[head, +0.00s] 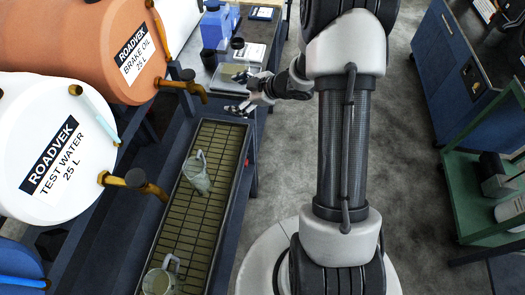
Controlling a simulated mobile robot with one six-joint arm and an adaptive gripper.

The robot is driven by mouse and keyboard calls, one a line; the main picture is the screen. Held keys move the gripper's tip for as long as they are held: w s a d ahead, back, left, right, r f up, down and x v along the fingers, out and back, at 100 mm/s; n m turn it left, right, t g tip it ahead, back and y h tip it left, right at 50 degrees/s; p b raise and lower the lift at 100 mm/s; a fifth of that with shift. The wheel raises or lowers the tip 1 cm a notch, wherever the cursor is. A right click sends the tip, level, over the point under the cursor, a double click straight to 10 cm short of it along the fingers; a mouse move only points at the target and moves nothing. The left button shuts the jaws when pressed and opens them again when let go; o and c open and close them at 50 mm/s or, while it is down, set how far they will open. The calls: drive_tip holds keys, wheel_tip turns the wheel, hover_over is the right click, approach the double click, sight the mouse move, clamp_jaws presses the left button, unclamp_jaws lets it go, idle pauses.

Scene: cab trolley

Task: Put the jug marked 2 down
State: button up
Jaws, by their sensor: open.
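Two translucent grey-green jugs with handles show in the head view. One jug (197,177) stands on the slatted grate of the long drip tray (153,255), below the brass taps. The other jug (160,281) is at the near end of the same tray, partly cut off by the bottom edge. I cannot read a number on either, so I cannot tell which is marked 2. My gripper (240,93) is open beyond the far end of the tray, over the bench, apart from both jugs. No jug is visible between its fingers.
An orange brake oil drum (95,40) and a white test water drum (55,150) lie on the left, with brass taps (137,179) reaching towards the tray. A blue container (217,27) and a dark cup (209,58) stand behind my gripper. A green trolley (462,190) stands right; floor between is clear.

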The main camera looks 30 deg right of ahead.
wheel_tip(320, 180, up, 10)
drive_tip(key=d+m+t+h, duration=0.1)
drive_tip(key=d+m+h, duration=0.2)
drive_tip(key=h, duration=0.1)
drive_tip(key=s+r+m+g+h, duration=0.1)
drive_tip(key=s+r+m+h, duration=0.3)
drive_tip(key=s+r, duration=0.45)
drive_tip(key=s+a+m+g, duration=0.1)
drive_tip(key=s+a, duration=0.3)
drive_tip(key=s, duration=0.4)
drive_tip(key=s+a+m+g+y, duration=0.1)
drive_tip(key=s+a, duration=0.3)
drive_tip(key=s, duration=0.5)
drive_tip(key=s+a+r+m+g+y, duration=0.1)
drive_tip(key=s+a+m+g, duration=0.1)
drive_tip(key=s, duration=0.7)
drive_tip(key=shift+a+m+g, duration=0.4)
drive_tip(key=shift+a+m, duration=0.2)
drive_tip(key=shift+a, duration=0.35)
drive_tip(key=shift+w+r, duration=0.1)
drive_tip(key=shift+c, duration=0.5)
